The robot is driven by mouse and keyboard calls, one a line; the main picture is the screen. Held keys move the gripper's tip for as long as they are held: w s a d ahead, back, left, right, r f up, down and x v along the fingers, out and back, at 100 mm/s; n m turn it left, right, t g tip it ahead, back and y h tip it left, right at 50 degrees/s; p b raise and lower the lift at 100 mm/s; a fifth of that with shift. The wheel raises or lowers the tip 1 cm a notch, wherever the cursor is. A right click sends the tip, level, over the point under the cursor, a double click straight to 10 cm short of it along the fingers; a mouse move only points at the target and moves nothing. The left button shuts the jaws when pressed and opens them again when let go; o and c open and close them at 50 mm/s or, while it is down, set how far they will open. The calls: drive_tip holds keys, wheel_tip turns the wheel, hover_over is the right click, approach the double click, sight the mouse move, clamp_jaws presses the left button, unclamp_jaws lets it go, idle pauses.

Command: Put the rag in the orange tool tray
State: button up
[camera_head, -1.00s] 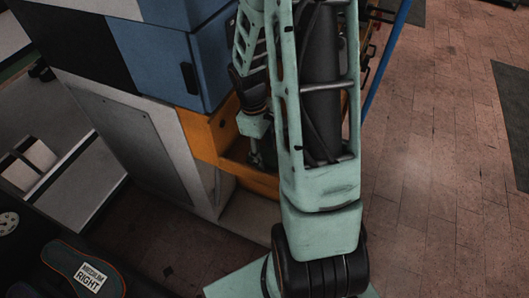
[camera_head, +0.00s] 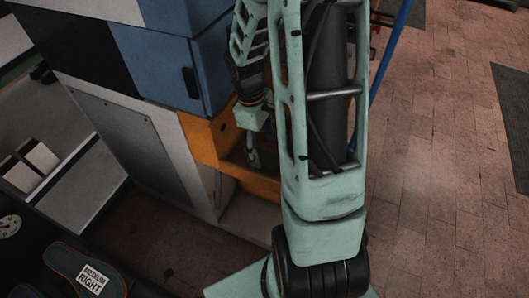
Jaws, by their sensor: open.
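The orange tool tray (camera_head: 203,135) is partly in view, below the blue cabinet door and left of my arm. My arm's mint-green links cover its right part. My gripper (camera_head: 253,157) is small and partly hidden behind the arm. It points down at the orange tray, and its fingers show against the tray's inside. It is open. I cannot tell whether it touches anything. I see no rag in this view; the inside of the tray is mostly hidden.
A blue cabinet (camera_head: 180,62) rises just behind and left of the tray. A grey panelled cabinet (camera_head: 135,135) stands left of it. A dark insole-shaped pad labelled MEDIUM RIGHT (camera_head: 88,272) lies at lower left.

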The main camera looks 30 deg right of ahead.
wheel_tip(320, 180, up, 8)
drive_tip(key=p, duration=0.1)
drive_tip(key=shift+w+a, duration=0.35)
drive_tip(key=shift+w, duration=0.1)
